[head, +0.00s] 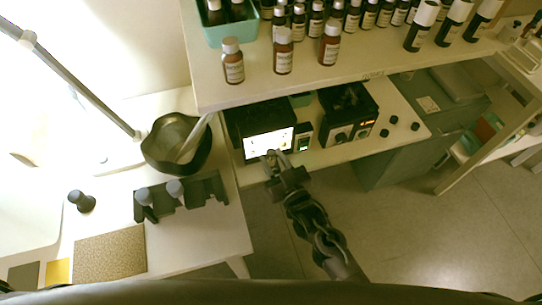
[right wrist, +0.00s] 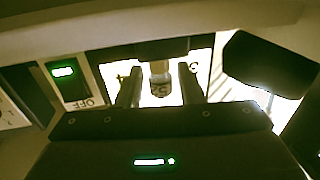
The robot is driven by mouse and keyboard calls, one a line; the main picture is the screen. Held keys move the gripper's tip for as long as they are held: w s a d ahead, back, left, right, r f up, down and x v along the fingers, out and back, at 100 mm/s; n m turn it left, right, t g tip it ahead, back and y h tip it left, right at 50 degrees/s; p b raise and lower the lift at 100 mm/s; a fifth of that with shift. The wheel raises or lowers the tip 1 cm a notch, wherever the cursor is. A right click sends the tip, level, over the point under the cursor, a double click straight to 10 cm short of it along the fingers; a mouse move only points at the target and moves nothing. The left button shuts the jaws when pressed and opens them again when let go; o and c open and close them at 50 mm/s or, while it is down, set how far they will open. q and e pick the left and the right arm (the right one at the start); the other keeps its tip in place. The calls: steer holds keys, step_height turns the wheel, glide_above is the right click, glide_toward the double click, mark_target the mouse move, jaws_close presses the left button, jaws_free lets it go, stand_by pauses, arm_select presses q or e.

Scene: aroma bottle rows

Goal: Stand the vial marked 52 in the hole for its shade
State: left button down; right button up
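In the right wrist view a small vial (right wrist: 160,82) with a pale upper part and a dark lower part stands before a lit white panel (right wrist: 200,70); its mark looks like 52 but is blurred. My right gripper (right wrist: 159,88) has one finger on each side of it, with gaps showing between. In the head view my right gripper (head: 272,158) is at the lit front of a black box (head: 268,142) under the shelf. A dark rack (head: 210,190) on the left bench holds two grey-topped vials (head: 175,188); its holes are hard to make out. My left gripper is not in view.
A shelf (head: 300,88) with brown bottles (head: 283,50) overhangs the black box. A second black device (head: 347,115) and small black caps are to its right. A dark bowl with a pestle (head: 175,145), a dark stopper-like piece (head: 82,201) and a speckled mat (head: 110,255) are on the left bench.

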jaws_close()
stand_by(0.3)
